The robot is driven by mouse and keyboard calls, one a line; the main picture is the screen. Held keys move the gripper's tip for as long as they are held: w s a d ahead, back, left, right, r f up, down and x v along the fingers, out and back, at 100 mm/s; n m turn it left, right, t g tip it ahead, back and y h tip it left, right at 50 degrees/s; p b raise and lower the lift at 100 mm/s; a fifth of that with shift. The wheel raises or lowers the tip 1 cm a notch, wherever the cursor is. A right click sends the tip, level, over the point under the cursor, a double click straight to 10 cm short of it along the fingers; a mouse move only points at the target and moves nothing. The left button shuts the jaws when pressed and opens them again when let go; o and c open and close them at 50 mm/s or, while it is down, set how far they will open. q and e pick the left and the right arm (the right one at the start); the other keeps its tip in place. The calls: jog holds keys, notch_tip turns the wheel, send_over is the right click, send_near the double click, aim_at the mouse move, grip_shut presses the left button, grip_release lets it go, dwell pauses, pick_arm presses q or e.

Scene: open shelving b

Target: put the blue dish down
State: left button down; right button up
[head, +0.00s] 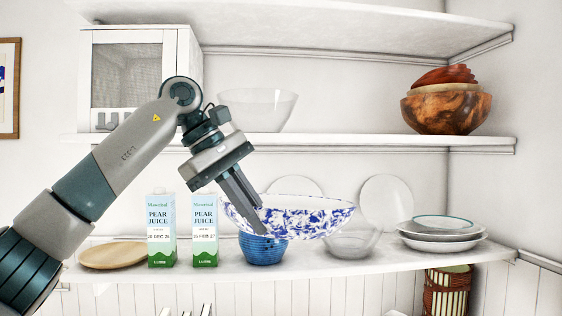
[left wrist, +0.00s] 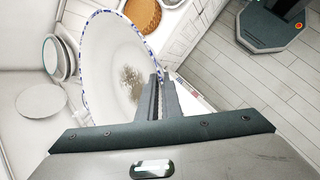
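The blue dish (head: 310,216) is a wide white bowl with a blue floral pattern. My left gripper (head: 262,228) is shut on its rim at the near left side. The dish appears roughly level in the head view, in front of or above the ribbed blue bowl (head: 262,250) on the lower shelf (head: 310,268). I cannot tell whether the two touch. In the left wrist view the dish (left wrist: 110,65) shows its white inside, and the gripper fingers (left wrist: 160,85) meet at its rim. My right gripper is in neither view.
Two pear juice cartons (head: 161,232) and a wooden plate (head: 112,255) stand left on the lower shelf. A glass bowl (head: 352,243), upright white plates (head: 386,200) and stacked plates (head: 440,241) stand right. The middle shelf (head: 350,142) is above. Bare shelf shows near the front edge.

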pick_arm(q)
jog(key=a+f+m+g+b, duration=0.1)
jog(key=a+f, duration=0.3)
jog(key=f, duration=0.7)
jog(key=w+a+f+m+b, duration=0.1)
jog(key=a+f, duration=0.2)
jog(key=f, duration=0.8)
jog(key=a+f+m+g+b, duration=0.15)
jog(key=a+f, duration=0.25)
jog(key=f, duration=0.7)
jog(key=s+a+f+m+b, duration=0.1)
jog(key=s+a+f, duration=0.2)
jog(key=f, duration=0.6)
jog(key=s+a+f+m+g+b, duration=0.1)
jog(key=s+a+f+m, duration=0.1)
jog(key=s+f, duration=0.4)
jog(key=s+a+f+m+g+y+b, duration=0.1)
jog(key=s+a+f, duration=0.3)
jog(key=f, duration=0.9)
jog(key=shift+s+a+f+b, duration=0.15)
jog(key=shift+s+a+b, duration=0.25)
jog(key=shift+a, duration=0.1)
